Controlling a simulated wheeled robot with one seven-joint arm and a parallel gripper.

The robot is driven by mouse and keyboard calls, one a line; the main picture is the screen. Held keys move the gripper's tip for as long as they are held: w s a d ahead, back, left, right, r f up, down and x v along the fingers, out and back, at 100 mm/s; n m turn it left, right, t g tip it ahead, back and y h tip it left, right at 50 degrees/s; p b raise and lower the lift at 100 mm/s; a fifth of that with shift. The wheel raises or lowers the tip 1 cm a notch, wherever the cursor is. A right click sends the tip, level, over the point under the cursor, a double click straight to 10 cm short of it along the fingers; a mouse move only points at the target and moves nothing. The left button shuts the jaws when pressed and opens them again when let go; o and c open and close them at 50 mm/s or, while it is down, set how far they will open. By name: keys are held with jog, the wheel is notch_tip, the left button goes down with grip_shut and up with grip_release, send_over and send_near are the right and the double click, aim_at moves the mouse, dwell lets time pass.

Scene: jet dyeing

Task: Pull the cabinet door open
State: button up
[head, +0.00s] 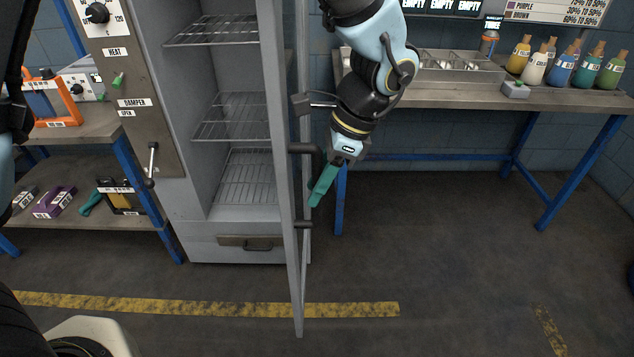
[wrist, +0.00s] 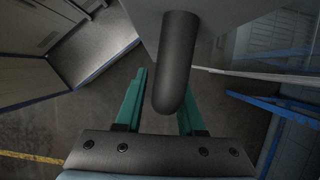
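The grey cabinet (head: 192,120) stands open in the head view, with its inside and wire shelves showing. Its door (head: 296,230) is swung far out toward me and shows almost edge-on. The dark door handle (head: 302,148) is on the door's right side, partly hidden by the door edge. My gripper (head: 316,202) points down on the right side of the door, its teal fingers below the handle's upper end. In the wrist view the fingers are apart, and the rounded dark handle (wrist: 175,65) shows between and in front of them. I cannot tell whether they touch it.
A workbench (head: 450,97) with metal trays and several dye bottles (head: 560,68) stands right of the cabinet. A shelf bench (head: 85,130) stands at left. A drawer (head: 245,243) is below the cabinet opening. The floor at front right is clear.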

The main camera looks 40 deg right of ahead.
jog(key=shift+o, duration=0.9)
jog(key=shift+w, duration=0.1)
jog(key=b+v, duration=0.2)
jog(key=v, duration=0.8)
jog(key=shift+r, duration=0.4)
